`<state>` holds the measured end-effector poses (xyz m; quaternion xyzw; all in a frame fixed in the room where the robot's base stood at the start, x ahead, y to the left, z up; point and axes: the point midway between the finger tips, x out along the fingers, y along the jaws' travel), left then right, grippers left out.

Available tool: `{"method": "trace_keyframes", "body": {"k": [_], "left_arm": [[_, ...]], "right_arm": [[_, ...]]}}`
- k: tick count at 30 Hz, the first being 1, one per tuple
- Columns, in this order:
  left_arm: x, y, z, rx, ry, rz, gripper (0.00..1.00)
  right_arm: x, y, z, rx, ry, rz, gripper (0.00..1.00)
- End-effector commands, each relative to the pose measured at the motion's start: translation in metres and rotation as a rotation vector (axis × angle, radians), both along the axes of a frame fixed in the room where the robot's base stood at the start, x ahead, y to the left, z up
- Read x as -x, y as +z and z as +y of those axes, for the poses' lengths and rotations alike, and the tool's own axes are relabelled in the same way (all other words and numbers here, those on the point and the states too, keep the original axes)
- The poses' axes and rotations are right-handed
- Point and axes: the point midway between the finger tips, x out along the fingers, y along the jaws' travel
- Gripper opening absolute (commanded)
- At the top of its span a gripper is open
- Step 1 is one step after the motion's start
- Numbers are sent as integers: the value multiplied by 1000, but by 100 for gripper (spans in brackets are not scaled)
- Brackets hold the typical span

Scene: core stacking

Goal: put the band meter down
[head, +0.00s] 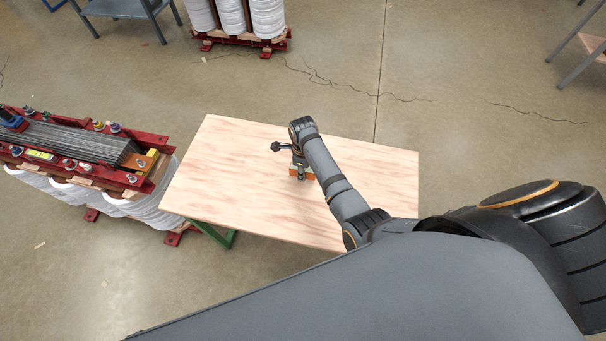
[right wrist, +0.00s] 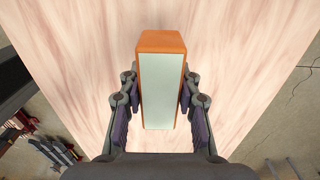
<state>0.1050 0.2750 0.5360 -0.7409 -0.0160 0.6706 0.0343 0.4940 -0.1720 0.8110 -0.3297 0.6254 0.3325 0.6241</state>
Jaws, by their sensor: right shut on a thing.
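The band meter is an orange block with a pale grey-green face (right wrist: 158,85). In the right wrist view it stands between the two fingers of my right gripper (right wrist: 157,98), which is shut on it. In the head view a small orange part of the band meter (head: 293,172) shows beneath my right gripper (head: 299,172), over the middle of the wooden table (head: 245,160). I cannot tell whether it touches the tabletop. The wrist and arm partly hide it in the head view. My left gripper is not in view.
A transformer core with red frames and white coils (head: 85,165) stands left of the table, close to its edge. Another coil unit (head: 240,25) stands on the floor behind. The tabletop around the gripper is bare. A grey stand (head: 145,10) is at the top left.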

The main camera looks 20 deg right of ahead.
Motion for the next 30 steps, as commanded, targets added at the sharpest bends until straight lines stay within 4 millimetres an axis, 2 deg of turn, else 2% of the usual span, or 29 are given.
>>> {"method": "trace_keyframes", "body": {"k": [3, 5, 16, 17, 21, 22, 30], "left_arm": [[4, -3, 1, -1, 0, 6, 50], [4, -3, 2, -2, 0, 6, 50], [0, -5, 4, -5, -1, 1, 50], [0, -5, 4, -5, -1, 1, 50], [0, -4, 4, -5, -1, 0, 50], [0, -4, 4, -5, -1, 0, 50], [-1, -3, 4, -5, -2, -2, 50]], "right_arm": [[0, -22, 0, 1, 0, 3, 0], [0, -28, 0, 0, 0, 1, 0], [0, -34, 0, -1, 0, -1, 0], [0, -34, 0, 0, 0, 0, 34], [0, -33, 0, 0, 0, 0, 53], [0, -33, 0, 0, 0, 0, 56], [0, -32, 0, 0, 0, 0, 56]]}}
